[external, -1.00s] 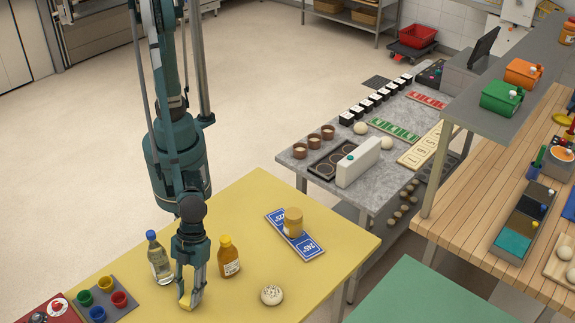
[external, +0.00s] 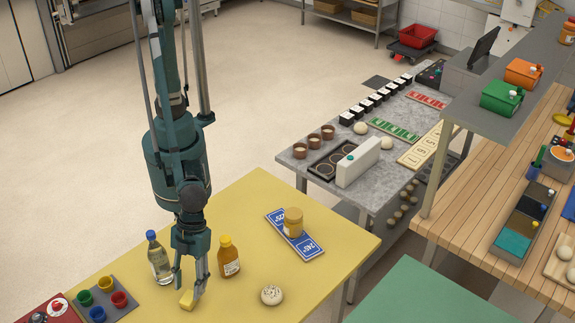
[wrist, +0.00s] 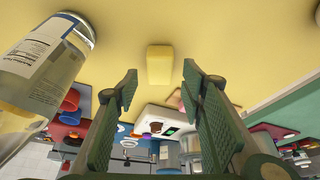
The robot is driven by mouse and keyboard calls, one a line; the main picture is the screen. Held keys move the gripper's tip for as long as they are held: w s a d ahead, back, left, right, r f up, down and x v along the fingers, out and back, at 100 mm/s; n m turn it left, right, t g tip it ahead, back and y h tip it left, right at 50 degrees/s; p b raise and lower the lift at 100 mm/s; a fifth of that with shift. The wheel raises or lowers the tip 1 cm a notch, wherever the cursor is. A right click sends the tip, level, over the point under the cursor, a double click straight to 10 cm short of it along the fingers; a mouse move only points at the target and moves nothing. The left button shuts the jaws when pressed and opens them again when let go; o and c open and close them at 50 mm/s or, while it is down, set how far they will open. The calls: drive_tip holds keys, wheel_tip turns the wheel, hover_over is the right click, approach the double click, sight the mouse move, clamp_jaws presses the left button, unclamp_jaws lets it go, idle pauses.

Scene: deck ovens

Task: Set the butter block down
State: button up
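The butter block (external: 187,299) is a small yellow block lying on the yellow tabletop near its front edge. In the wrist view the butter block (wrist: 159,65) sits on the yellow surface beyond the fingertips, roughly centred between them and apart from both fingers. My gripper (external: 190,283) is just above the block in the external view, its fingers spread. In the wrist view my gripper (wrist: 160,75) is open with nothing between its pads.
A clear bottle with a blue cap (external: 159,259) stands close left of my gripper, and an amber bottle (external: 229,257) close right. A seeded bun (external: 271,295) lies further right. A grey tray with coloured cups (external: 95,299) is at left.

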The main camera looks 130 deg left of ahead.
drive_tip(key=v, duration=0.8)
drive_tip(key=shift+a+r+p, duration=0.15)
drive_tip(key=shift+r+p, duration=0.2)
drive_tip(key=shift+p, duration=0.1)
idle(0.3)
drive_tip(key=s+a+r+n+t+y, duration=0.1)
drive_tip(key=s+a+r+n, duration=0.25)
drive_tip(key=a+r, duration=0.55)
drive_tip(key=s+a+r+n+t, duration=0.2)
drive_tip(key=s+a+r+n, duration=0.3)
drive_tip(key=a, duration=0.8)
drive_tip(key=s+a+r+n+t+y, duration=0.1)
drive_tip(key=s+a+r+n, duration=0.1)
drive_tip(key=s+a, duration=0.5)
drive_tip(key=s+a+r+n+t+y, duration=0.1)
drive_tip(key=s+a+r+n+y, duration=0.1)
drive_tip(key=s+a, duration=0.6)
drive_tip(key=shift+a+n, duration=0.45)
drive_tip(key=shift+a, duration=1.6)
